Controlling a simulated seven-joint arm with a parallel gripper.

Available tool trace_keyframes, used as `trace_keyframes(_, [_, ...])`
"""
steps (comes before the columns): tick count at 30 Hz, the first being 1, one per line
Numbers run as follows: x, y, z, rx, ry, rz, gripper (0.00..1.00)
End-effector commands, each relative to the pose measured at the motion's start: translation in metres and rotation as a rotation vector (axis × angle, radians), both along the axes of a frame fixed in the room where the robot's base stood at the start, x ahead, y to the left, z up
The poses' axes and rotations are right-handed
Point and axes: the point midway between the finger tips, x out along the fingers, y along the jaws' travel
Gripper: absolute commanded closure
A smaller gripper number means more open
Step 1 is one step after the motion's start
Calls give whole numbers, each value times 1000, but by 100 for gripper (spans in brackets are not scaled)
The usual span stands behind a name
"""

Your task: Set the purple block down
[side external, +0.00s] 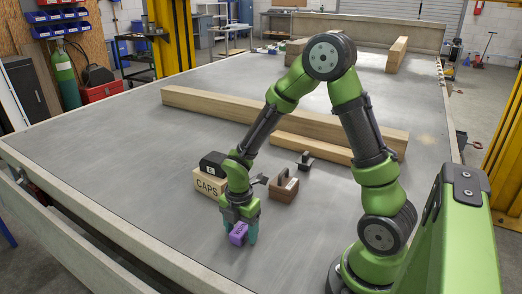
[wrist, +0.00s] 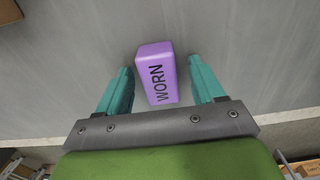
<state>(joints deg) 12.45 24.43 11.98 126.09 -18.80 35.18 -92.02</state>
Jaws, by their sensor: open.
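The purple block (wrist: 156,66), marked "WORN", lies between the two teal fingers of my gripper (wrist: 161,88) in the wrist view. A gap shows on each side of the block, so the fingers are open and apart from it. In the side external view the purple block (side external: 238,233) is at the low end of my arm, at or very near the grey trailer deck (side external: 150,190). My gripper (side external: 242,236) points down there, and its near parts partly hide the block.
A wooden box marked "CAPS" (side external: 207,187) stands just behind my gripper. A brown box-like item (side external: 284,189) and a small dark item (side external: 305,160) sit to its right. Long timber beams (side external: 280,118) lie across the deck. The front-left deck is clear.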

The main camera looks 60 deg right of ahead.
Motion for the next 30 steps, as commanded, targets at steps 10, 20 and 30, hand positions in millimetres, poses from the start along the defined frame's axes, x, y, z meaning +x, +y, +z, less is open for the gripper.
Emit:
trace_keyframes(10, [2, -1, 54, -2, -9, -2, 32])
trace_keyframes(20, [1, 0, 113, 0, -4, 0, 32])
trace_keyframes(30, [-15, 8, 156, 16, -118, -348, 32])
